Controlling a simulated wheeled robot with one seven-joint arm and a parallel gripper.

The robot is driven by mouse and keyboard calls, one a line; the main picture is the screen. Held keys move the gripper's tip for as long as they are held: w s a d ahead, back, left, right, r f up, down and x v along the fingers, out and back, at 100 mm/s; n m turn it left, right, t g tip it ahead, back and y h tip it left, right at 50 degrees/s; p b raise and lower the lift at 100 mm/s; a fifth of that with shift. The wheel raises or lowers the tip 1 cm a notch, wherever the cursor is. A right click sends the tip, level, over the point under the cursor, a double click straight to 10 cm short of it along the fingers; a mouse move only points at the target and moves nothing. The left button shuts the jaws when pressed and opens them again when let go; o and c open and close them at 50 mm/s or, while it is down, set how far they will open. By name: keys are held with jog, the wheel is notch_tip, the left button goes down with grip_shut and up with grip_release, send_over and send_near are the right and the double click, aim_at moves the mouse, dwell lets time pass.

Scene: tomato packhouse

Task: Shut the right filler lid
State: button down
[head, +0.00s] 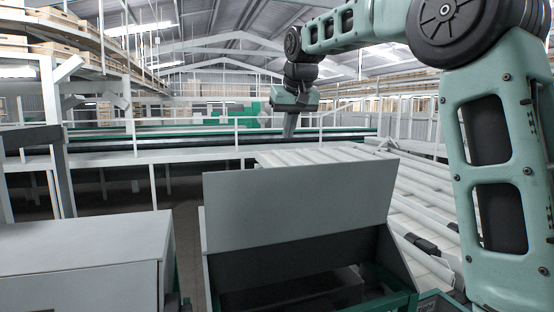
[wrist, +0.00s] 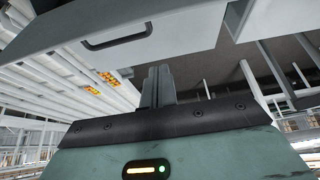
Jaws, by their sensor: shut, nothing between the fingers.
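The right filler lid (head: 300,203) stands raised, close to upright, over an open dark filler body (head: 300,294) in the head view. Its broad light grey face is toward the camera, and its lower part is dark. My gripper (head: 289,134) is above and beyond the lid's top edge, pointing down, apart from it as far as I can tell. In the wrist view my gripper's fingers (wrist: 158,82) are together and empty. A pale grey panel, probably the same lid (wrist: 185,32), fills the top there, with a dark bar handle (wrist: 118,37) on it.
A second filler with its lid (head: 85,245) down stands at the lower left. White conveyor rollers (head: 425,205) run along the right side of the raised lid. White railings (head: 190,147) cross behind. An overhead conveyor (head: 75,35) is at the upper left.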

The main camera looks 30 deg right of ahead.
jog(key=p, duration=0.3)
send_over(288, 176)
jog(key=w+d, duration=0.2)
jog(key=w, duration=0.2)
notch_tip(288, 176, down, 7)
jog(key=s, duration=0.1)
jog(key=s+a+f, duration=0.1)
jog(key=s+p, duration=0.1)
jog(key=shift+s+a+f, duration=0.15)
jog(key=shift+a+f, duration=0.05)
jog(key=shift+f, duration=0.05)
jog(key=shift+f, duration=0.1)
